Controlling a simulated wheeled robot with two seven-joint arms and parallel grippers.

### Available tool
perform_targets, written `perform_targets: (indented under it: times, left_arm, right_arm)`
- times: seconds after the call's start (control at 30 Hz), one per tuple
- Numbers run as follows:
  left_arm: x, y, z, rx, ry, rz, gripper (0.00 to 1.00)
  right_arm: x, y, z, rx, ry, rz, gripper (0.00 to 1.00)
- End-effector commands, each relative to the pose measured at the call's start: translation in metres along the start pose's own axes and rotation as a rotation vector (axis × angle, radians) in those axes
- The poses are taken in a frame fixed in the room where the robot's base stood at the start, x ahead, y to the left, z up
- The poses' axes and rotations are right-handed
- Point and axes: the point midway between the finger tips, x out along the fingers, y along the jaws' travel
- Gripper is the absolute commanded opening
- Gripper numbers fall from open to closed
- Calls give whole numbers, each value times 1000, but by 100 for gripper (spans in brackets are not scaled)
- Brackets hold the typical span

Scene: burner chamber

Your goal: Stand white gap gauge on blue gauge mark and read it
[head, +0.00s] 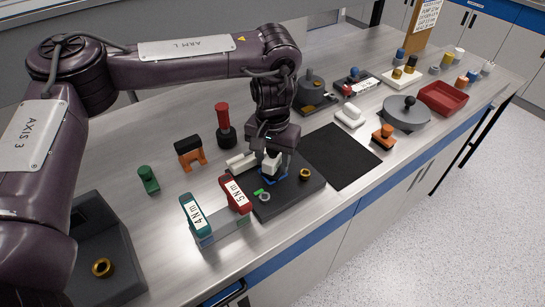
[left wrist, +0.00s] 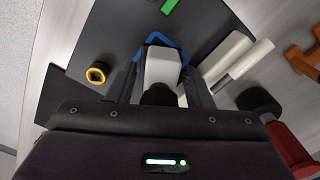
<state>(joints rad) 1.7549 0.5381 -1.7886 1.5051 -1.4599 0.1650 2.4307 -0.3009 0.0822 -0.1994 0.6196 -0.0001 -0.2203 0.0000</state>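A white block, which I take to be the white gap gauge (head: 272,161), is between the fingers of my left gripper (head: 270,166). In the left wrist view, the gauge (left wrist: 163,67) has a finger close on each side, and a dark part shows below it. The blue gauge mark (head: 276,178) is an outline on the dark plate (head: 297,199). In the left wrist view, the mark (left wrist: 153,39) shows around the gauge's far end. I cannot tell whether the gauge touches the plate. My right gripper is not in view.
On the plate are a brass ring (head: 305,174) and a green strip (left wrist: 170,6). A white-and-grey piece (left wrist: 235,58) lies close beside the gripper. Teal (head: 195,214) and red (head: 236,194) labelled blocks stand in front. A black mat (head: 341,156) is clear to the right.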

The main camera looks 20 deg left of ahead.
Motion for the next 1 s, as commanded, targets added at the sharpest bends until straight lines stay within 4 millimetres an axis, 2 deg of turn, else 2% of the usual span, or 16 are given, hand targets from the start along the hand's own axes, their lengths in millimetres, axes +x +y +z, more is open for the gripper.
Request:
perform_targets:
  times: [0.27, 0.43, 0.8, 1.0]
  left_arm:
    - [-1, 0, 0, 0, 0, 0, 50]
    - [-14, 0, -1, 1, 4, -1, 50]
    - [-90, 0, -1, 1, 6, -2, 50]
    - [-117, 0, -1, 1, 3, -1, 50]
  right_arm:
    - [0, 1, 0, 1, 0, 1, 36]
    - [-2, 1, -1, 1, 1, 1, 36]
    - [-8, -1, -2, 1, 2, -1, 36]
    - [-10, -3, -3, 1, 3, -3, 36]
